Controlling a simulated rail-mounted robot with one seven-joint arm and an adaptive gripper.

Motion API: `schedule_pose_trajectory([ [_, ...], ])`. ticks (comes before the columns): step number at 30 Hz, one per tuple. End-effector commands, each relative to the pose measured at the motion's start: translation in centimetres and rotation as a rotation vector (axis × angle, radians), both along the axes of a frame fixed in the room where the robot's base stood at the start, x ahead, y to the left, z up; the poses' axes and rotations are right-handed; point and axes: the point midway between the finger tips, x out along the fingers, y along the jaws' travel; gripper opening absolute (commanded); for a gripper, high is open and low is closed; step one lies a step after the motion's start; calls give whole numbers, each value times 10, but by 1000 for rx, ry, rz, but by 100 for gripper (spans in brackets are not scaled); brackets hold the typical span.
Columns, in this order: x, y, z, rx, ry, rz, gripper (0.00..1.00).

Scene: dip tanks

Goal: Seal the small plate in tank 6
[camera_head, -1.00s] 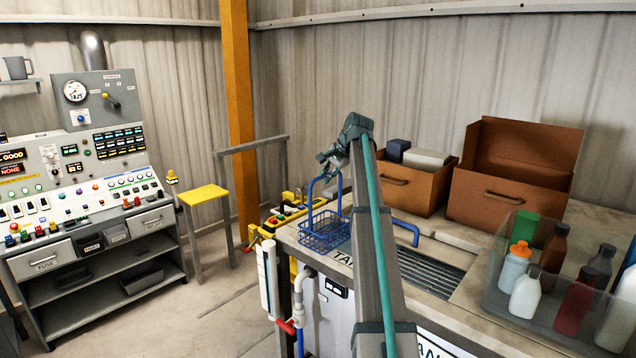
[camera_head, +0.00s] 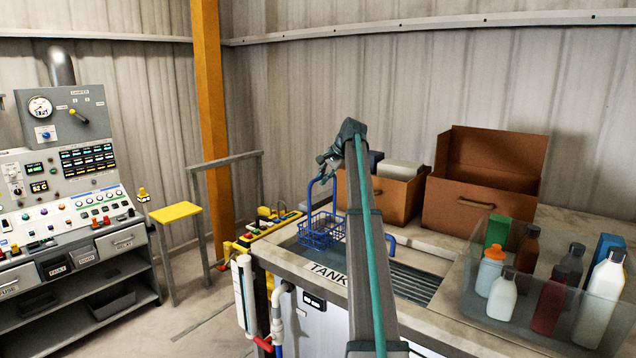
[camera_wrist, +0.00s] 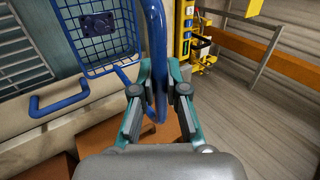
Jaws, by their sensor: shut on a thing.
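My gripper (camera_head: 328,165) is shut on the tall handle of a blue wire basket (camera_head: 320,231). In the wrist view, my gripper's fingers (camera_wrist: 158,92) close around the blue handle tube (camera_wrist: 157,50). A small dark plate (camera_wrist: 97,25) lies inside the basket in the wrist view. The basket hangs upright over the left part of an open tank; whether its bottom is below the rim I cannot tell. The tank's front rim (camera_head: 290,262) bears the word TANK; my arm hides its number. A second blue handle (camera_head: 388,241) shows behind my arm.
A grille (camera_head: 412,284) lies right of the arm. A clear bin (camera_head: 468,300) of bottles stands at right, with brown boxes (camera_head: 480,203) behind. A control console (camera_head: 75,215) and yellow stool (camera_head: 175,212) stand left. A yellow control box (camera_head: 265,228) is beside the tank.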

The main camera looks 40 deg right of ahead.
Motion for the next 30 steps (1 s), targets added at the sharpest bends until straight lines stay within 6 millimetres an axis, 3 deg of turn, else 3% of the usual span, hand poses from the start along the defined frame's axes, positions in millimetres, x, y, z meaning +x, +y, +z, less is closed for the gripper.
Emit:
schedule_pose_trajectory([
  [6, 5, -16, 0, 0, -2, -1, 0],
  [14, 4, -13, -20, 0, -1, 0, 0],
  [30, 3, -13, -92, 0, -1, 0, 0],
])
